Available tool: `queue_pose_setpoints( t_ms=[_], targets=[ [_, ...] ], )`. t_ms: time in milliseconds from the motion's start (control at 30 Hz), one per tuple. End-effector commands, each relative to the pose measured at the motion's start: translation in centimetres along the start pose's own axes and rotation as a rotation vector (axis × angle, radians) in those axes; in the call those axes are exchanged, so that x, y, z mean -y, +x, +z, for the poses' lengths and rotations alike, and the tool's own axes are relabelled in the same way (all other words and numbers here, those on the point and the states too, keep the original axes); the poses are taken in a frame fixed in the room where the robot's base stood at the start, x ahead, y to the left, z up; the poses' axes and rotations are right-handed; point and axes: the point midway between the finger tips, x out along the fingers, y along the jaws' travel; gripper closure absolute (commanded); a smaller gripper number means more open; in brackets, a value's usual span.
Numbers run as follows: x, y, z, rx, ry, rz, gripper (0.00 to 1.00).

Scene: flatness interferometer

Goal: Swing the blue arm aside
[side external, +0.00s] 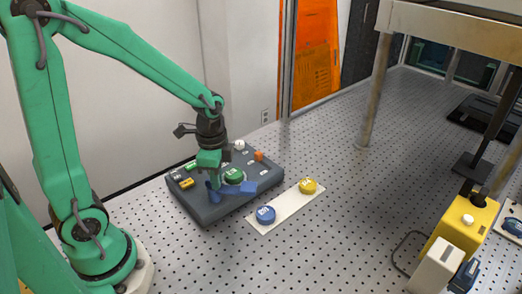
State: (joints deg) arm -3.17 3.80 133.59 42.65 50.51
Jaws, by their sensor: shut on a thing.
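The blue arm (240,190) lies low across the front of a dark grey instrument box (205,214). It runs past the near side of a round green piece (233,175), which sits in a pale ring. My gripper (213,182) points down over the left part of the box and is shut on the upright left end of the blue arm. The fingertips are small and partly hidden, so the exact contact does not show.

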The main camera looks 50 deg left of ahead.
Motion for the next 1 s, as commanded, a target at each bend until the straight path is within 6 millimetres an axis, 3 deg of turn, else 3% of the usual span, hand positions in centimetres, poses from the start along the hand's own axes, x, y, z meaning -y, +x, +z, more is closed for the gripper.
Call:
queue_pose_setpoints(
  t_ms=[600, 1000],
  targets=[
    [-0.61, -0.10, 0.18, -0.001, 0.566, -0.001, 1.00],
    [-0.75, -0.12, 0.29, 0.000, 0.753, -0.002, 1.00]
  ],
)
